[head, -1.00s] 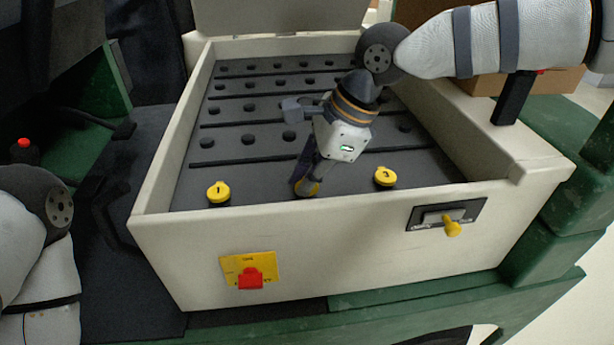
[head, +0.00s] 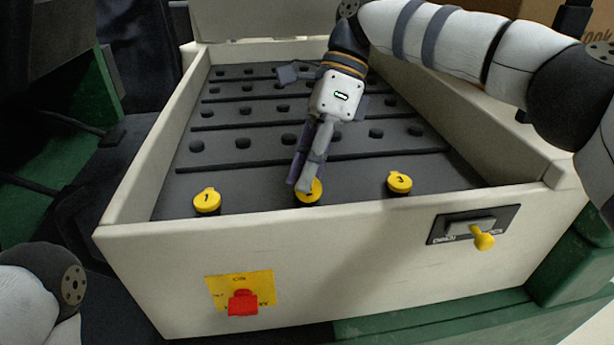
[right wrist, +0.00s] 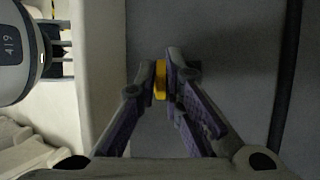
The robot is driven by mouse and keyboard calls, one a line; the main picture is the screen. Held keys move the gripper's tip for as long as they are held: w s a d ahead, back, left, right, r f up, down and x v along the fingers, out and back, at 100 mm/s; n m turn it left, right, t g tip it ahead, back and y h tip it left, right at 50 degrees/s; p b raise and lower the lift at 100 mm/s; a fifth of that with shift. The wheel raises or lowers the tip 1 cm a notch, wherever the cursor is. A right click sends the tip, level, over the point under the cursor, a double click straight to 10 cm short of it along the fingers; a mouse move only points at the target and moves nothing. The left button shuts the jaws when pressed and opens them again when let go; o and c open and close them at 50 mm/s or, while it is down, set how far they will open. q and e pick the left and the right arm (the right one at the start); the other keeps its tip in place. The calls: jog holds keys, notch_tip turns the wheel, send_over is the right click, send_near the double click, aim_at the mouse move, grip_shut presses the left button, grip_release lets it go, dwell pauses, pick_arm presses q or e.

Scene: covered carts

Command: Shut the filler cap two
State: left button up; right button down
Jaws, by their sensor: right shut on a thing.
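Filler cap two is the yellow middle cap (head: 315,194) in the front row of the cart's dark deck, between caps 1 (head: 207,199) and 3 (head: 399,182). My right gripper (head: 303,187) reaches down to it from behind, with its fingers covering part of the cap and its number. In the right wrist view, the fingertips (right wrist: 161,80) pinch a thin yellow edge of the cap (right wrist: 160,90). Whether its lid lies flat on its neck cannot be told. My left gripper is out of view; only part of my left arm shows at lower left.
The pale cart walls (head: 330,245) surround the deck, with the front wall close to the caps. A red switch on a yellow plate (head: 241,303) and a yellow-handled latch (head: 483,240) sit on its outer face. Several dark knobs (head: 243,143) fill the deck behind.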

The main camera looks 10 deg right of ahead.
dwell(0.4)
jog(key=shift+w, duration=0.1)
jog(key=c, duration=1.7)
grip_release()
notch_tip(320, 180, up, 7)
jog(key=shift+r, duration=0.2)
jog(key=shift+r+g, duration=0.3)
jog(key=shift+r, duration=1)
